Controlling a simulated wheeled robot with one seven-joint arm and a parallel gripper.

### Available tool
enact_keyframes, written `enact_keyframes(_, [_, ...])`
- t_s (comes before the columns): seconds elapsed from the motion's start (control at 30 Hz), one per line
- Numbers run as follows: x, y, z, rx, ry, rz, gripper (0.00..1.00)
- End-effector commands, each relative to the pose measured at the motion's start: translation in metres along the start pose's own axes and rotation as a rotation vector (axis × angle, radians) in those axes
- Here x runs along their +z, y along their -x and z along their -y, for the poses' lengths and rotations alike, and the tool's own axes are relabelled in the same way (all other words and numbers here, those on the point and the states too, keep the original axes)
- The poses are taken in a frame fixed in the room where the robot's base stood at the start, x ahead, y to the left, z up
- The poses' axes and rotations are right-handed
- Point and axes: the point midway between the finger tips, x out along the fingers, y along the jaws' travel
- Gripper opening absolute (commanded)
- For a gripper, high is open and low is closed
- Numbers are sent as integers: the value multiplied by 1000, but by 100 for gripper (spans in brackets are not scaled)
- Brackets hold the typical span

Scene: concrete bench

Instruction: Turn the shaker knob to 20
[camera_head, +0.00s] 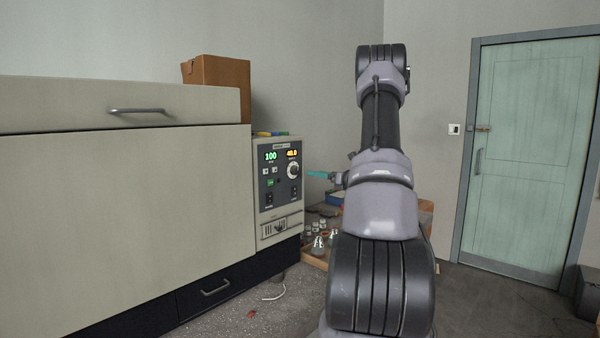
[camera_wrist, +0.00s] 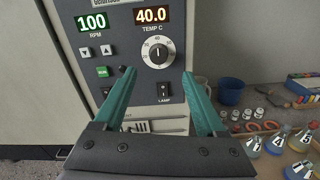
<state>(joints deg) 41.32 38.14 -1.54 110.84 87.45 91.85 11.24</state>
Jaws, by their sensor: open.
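The shaker's control panel (camera_head: 280,180) is on the front of a large cream cabinet. Its green display (camera_wrist: 92,22) reads 100 RPM and its orange display (camera_wrist: 152,15) reads 40.0 TEMP C. The round knob (camera_wrist: 158,52) with a numbered white dial sits below the orange display; it also shows in the head view (camera_head: 293,170). Its pointer looks roughly upright, but the exact setting is too small to read. My gripper (camera_wrist: 158,92) has teal fingers spread apart, with nothing between them. In the head view my gripper (camera_head: 312,174) is just right of the panel, apart from the knob.
A green button (camera_wrist: 103,72), arrow buttons and a LAMP switch (camera_wrist: 163,90) are near the knob. To the right, a tray holds several flasks (camera_wrist: 275,143), with a blue cup (camera_wrist: 231,90) behind. A cardboard box (camera_head: 217,85) sits on the cabinet.

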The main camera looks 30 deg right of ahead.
Motion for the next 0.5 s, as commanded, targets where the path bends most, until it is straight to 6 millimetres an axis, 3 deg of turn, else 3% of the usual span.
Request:
enact_keyframes(0.3, [0,-61,-3,7,3,-2,73])
enact_keyframes(0.5, [0,-88,-3,6,3,-2,73])
